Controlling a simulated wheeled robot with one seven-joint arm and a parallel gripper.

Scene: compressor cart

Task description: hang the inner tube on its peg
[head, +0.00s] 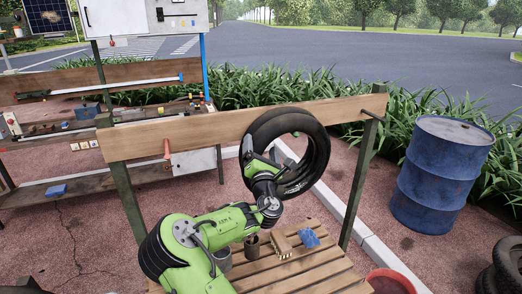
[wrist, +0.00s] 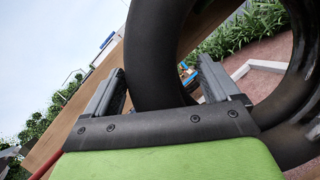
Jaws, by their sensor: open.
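The inner tube (head: 322,150) is a thick black ring in front of the wooden rail (head: 215,124), right of the rail's middle. Its top overlaps the rail, and I cannot see what bears it there. A dark peg (head: 374,87) juts from the rail's right end, apart from the ring. My gripper (head: 258,160) is at the ring's left side. In the wrist view my gripper (wrist: 160,88) is open, with one finger on each side of the tube's section (wrist: 152,45). I cannot tell whether the fingers touch it.
A slatted wooden bench (head: 297,265) below holds cups, a wooden block and a blue item (head: 309,238). A blue drum (head: 441,172) stands at the right, near a red bucket (head: 390,281) and black tyres (head: 507,265). A red peg (head: 167,148) shows on the rail's left part.

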